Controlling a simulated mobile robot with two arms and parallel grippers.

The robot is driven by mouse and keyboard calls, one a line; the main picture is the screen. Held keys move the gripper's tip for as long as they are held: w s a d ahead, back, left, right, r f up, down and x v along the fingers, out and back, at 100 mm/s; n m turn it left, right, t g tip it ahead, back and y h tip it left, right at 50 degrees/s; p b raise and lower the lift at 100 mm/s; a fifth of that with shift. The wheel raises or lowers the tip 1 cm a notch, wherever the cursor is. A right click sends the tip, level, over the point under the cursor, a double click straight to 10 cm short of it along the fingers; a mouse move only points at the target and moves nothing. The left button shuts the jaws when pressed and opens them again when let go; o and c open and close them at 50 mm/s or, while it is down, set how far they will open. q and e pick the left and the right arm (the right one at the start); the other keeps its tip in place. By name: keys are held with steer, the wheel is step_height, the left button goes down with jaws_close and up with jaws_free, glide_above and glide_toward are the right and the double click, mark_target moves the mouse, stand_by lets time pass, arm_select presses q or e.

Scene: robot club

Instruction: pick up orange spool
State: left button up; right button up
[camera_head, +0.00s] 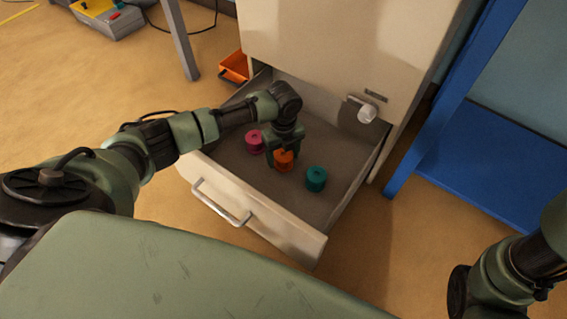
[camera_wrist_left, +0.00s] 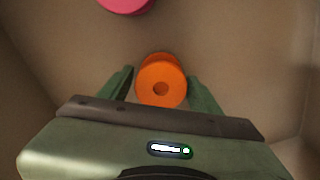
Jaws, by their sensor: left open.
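The orange spool (camera_head: 284,160) stands in the open drawer (camera_head: 225,158), between a pink spool and a teal spool. My left gripper (camera_head: 283,158) reaches down into the drawer over it, fingers open on either side of the spool. In the left wrist view the orange spool (camera_wrist_left: 161,82) lies between the two green fingertips of the left gripper (camera_wrist_left: 160,88), with small gaps at both sides. My right arm (camera_head: 510,270) shows at the lower right of the head view; its gripper is out of view.
The pink spool (camera_head: 254,142) stands left of the gripper and the teal spool (camera_head: 316,179) right of it. The drawer's front with its handle (camera_head: 221,203) faces me. A blue frame (camera_head: 450,100) stands at right. An orange bin (camera_head: 234,67) sits on the floor behind the drawer.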

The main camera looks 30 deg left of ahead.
arm_select(q)
steer(key=shift+f, duration=0.45)
steer(key=shift+r, duration=0.1)
steer(key=c, duration=1.2)
